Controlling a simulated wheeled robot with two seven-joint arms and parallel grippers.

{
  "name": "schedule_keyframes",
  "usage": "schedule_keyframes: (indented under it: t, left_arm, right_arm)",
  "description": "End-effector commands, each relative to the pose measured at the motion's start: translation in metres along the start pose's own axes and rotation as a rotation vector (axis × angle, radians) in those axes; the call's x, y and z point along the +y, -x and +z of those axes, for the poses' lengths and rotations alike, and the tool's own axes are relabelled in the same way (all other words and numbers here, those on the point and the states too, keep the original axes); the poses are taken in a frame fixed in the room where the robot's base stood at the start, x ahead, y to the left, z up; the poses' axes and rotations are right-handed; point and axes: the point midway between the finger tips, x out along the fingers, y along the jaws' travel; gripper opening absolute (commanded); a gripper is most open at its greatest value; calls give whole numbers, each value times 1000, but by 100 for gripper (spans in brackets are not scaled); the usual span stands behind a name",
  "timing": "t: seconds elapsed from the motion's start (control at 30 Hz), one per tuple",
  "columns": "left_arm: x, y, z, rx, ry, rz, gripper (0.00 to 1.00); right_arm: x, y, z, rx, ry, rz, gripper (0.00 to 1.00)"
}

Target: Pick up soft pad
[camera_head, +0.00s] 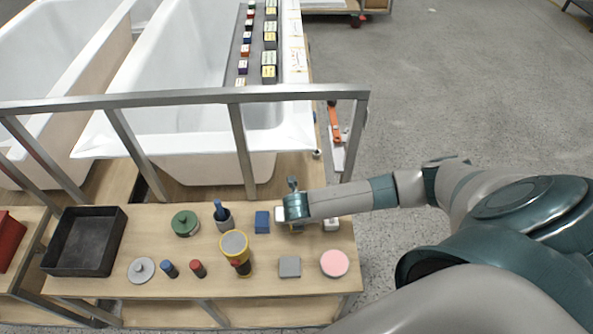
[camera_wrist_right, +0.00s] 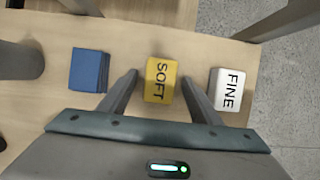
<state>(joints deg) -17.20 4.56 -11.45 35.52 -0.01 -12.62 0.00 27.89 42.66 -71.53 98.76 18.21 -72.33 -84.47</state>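The soft pad (camera_wrist_right: 160,84) is a yellow block with "SOFT" on top, lying on the wooden shelf. It shows in the right wrist view between the fingers of my right gripper (camera_wrist_right: 159,77), which is open, with a gap on either side of the pad. I cannot tell how far the fingertips are above the shelf. In the head view, my right gripper (camera_head: 294,218) is over the shelf's right part and hides most of the pad. My left gripper is not in view.
A white block marked "FINE" (camera_wrist_right: 228,90) lies right of the pad and a blue block (camera_wrist_right: 88,70) lies left. A metal rail (camera_head: 180,98) runs behind.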

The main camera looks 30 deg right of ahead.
Motion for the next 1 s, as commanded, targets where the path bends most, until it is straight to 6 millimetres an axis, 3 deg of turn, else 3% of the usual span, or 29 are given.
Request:
schedule_keyframes:
  t: [0.03,0.17,0.2,0.63,0.93,1.0]
  left_arm:
    - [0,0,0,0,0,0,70]
    - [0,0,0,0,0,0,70]
    - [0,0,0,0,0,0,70]
    - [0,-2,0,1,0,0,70]
    - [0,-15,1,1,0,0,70]
    - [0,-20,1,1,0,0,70]
  right_arm:
    - [0,0,0,0,0,0,48]
    - [0,0,0,0,0,0,17]
    - [0,0,0,0,0,0,14]
    - [0,4,2,-1,-1,1,14]
    - [1,35,16,-2,-1,3,14]
    - [-7,37,30,-5,-3,-1,14]
